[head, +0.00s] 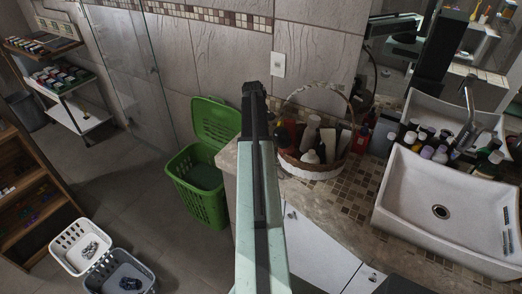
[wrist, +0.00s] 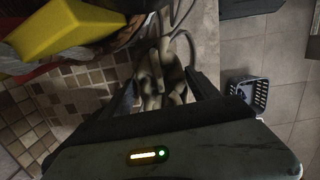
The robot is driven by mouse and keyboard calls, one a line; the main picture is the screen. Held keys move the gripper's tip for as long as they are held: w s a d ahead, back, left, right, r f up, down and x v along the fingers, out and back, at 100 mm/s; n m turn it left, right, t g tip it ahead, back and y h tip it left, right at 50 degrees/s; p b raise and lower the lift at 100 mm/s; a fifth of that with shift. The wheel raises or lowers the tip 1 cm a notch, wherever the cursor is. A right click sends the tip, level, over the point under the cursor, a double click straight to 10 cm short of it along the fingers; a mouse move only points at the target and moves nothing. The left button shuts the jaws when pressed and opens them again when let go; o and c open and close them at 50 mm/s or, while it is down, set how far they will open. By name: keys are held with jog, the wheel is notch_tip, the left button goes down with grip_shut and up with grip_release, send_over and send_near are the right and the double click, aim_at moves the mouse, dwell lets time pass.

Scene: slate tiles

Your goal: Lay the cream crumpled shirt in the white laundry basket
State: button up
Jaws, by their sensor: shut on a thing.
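The cream crumpled shirt (wrist: 158,72) is between the two fingers of my gripper (wrist: 163,88) in the wrist view. My gripper is shut on it, above the counter's edge. In the head view my arm reaches up the middle and hides the shirt and the fingertips. The white laundry basket (head: 62,258) stands on the floor at the lower left, far from my gripper, with a small greyish thing inside.
A grey basket (head: 97,281) with a dark thing inside stands beside the white one. An open green hamper (head: 197,205) stands left of the counter. A wicker basket of bottles (head: 310,171) and a sink (head: 405,195) are on the counter. Floor between hamper and baskets is clear.

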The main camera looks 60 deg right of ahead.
jog(key=shift+d, duration=0.6)
jog(key=f+b, duration=0.4)
jog(key=shift+s+d, duration=0.1)
jog(key=shift+d, duration=0.15)
jog(key=shift+r, duration=0.2)
jog(key=shift+f, duration=0.15)
jog(key=o, duration=1.4)
jog(key=r+p, duration=0.4)
jog(key=w+r+p, duration=0.1)
jog(key=r+p, duration=0.7)
jog(key=shift+w+r, duration=0.25)
jog(key=shift+f, duration=0.1)
